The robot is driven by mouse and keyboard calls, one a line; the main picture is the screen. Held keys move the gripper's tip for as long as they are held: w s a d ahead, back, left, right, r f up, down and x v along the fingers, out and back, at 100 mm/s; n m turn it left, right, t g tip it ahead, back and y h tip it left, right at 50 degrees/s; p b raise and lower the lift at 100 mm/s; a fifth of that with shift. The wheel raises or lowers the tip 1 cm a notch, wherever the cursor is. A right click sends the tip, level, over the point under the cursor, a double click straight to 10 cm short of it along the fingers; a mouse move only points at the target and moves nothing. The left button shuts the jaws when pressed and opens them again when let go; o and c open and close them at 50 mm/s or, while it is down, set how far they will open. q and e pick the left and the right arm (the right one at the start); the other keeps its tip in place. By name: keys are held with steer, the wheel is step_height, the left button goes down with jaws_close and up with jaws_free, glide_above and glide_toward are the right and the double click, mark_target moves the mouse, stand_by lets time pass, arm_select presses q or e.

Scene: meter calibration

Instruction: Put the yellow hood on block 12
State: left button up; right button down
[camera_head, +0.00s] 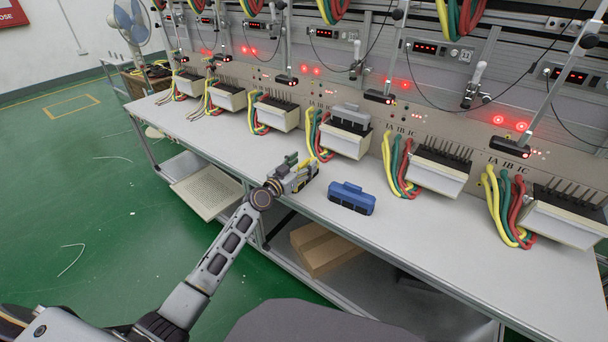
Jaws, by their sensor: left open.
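The yellow hood (309,171) is on the front part of the white bench, left of a blue hood. My left gripper (297,172) is right at it, open, and covers much of its left side. I cannot tell whether the fingers are around the hood or only beside it. A row of white terminal blocks with dark tops runs along the back of the bench. No block number can be read, so I cannot tell which is block 12. My right gripper is out of view.
The blue hood (352,198) lies close to the right of my left gripper. A grey hood (351,115) sits on one block (345,142). Yellow, green and red cables (398,165) hang beside the blocks. Thin vertical rods stand over the bench (430,245). Its front right is clear.

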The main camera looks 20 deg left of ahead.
arm_select(q)
steer(key=c, duration=1.3)
steer(key=shift+o, duration=0.2)
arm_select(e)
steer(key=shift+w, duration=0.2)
arm_select(q)
steer(key=shift+r, duration=0.15)
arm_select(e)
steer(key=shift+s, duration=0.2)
